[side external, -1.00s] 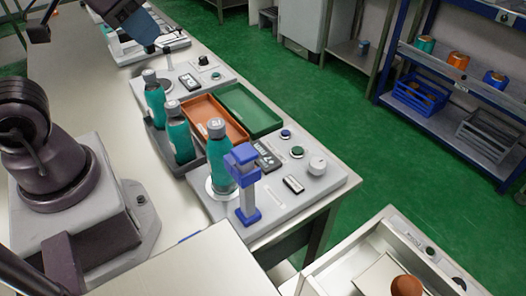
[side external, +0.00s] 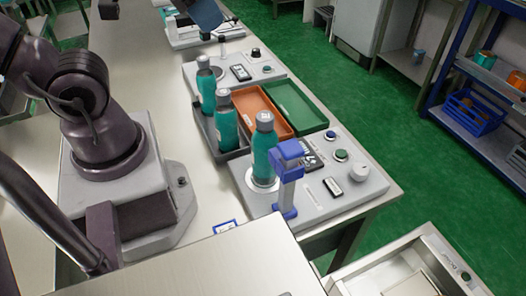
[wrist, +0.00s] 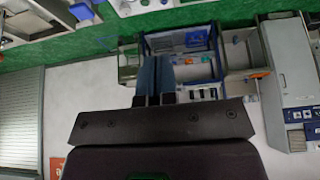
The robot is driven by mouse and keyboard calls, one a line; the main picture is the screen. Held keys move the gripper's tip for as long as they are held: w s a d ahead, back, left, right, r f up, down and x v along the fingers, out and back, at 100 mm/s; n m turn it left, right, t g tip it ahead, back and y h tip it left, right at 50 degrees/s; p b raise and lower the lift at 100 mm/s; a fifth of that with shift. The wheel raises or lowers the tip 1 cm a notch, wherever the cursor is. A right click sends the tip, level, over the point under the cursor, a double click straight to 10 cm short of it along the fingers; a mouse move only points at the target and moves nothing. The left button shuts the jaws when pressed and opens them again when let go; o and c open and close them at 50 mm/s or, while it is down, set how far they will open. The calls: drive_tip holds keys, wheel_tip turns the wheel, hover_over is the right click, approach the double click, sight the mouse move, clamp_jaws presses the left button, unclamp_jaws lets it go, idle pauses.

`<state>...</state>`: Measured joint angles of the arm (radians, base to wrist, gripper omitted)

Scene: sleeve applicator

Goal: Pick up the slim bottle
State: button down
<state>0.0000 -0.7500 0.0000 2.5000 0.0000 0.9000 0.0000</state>
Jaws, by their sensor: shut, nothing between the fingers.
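Three similar teal bottles with grey caps stand upright on the bench in the side external view. A rear bottle (side external: 206,90) and a middle bottle (side external: 226,122) stand in a dark grey holder (side external: 205,128). A front bottle (side external: 264,155) stands on a round plate on the grey applicator panel, beside a blue-topped post (side external: 287,175). I cannot tell which is the slim one. My gripper (wrist: 156,62) shows in the wrist view with its blue fingers together and empty. No bottle can be made out between or near the fingers there.
An orange tray (side external: 262,112) and a green tray (side external: 296,106) lie right of the bottles. The panel carries buttons and a round grey knob (side external: 359,171). A second panel (side external: 265,66) lies behind. A pale box top (side external: 240,268) fills the front. Bare bench (side external: 165,95) lies left of the bottles.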

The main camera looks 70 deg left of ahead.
drive_tip(key=c, duration=0.7)
unclamp_jaws()
drive_tip(key=shift+a, duration=0.1)
